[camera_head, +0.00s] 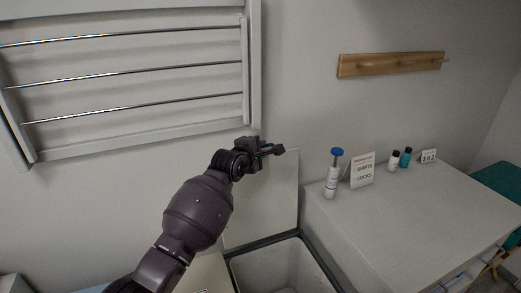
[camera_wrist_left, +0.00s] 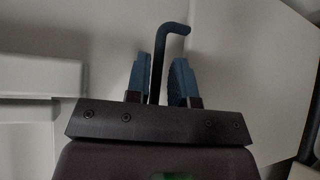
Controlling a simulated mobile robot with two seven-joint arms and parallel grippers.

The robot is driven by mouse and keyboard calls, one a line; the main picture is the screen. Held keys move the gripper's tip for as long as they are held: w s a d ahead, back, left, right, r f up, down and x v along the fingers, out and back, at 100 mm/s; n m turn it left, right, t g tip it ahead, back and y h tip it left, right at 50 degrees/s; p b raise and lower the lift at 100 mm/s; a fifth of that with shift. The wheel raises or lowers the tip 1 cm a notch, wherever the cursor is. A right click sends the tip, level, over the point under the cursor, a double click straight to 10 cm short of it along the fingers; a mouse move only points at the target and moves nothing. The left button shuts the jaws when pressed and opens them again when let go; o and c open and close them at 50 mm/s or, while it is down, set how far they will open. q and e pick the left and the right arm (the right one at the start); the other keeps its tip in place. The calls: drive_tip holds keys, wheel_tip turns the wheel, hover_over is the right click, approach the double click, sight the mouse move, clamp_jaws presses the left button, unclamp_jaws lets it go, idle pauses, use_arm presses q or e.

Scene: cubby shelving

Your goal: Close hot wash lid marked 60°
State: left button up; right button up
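A pale lid (camera_head: 275,195) stands raised against the wall behind an open bin (camera_head: 262,243) with a dark rim. No 60° mark is readable on it. My left gripper (camera_head: 272,149) is at the lid's upper edge; whether it touches is unclear. In the left wrist view my left gripper (camera_wrist_left: 161,82) has its two blue fingers apart, with a dark hooked rod (camera_wrist_left: 157,65) between them. The pale panel to the right there (camera_wrist_left: 245,50) looks like the lid. My right gripper is not in view.
A drying rack (camera_head: 130,75) hangs on the wall at the left. A white counter (camera_head: 405,210) at the right holds a blue-capped bottle (camera_head: 333,178), a sign (camera_head: 362,171) and small bottles. Another pale surface (camera_head: 205,272) lies left of the open bin.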

use_arm(q)
drive_tip(key=shift+w+d, duration=0.2)
drive_tip(key=shift+w, duration=0.2)
drive_tip(key=shift+c, duration=0.3)
clamp_jaws()
drive_tip(key=shift+f, duration=0.1)
drive_tip(key=shift+s, duration=0.1)
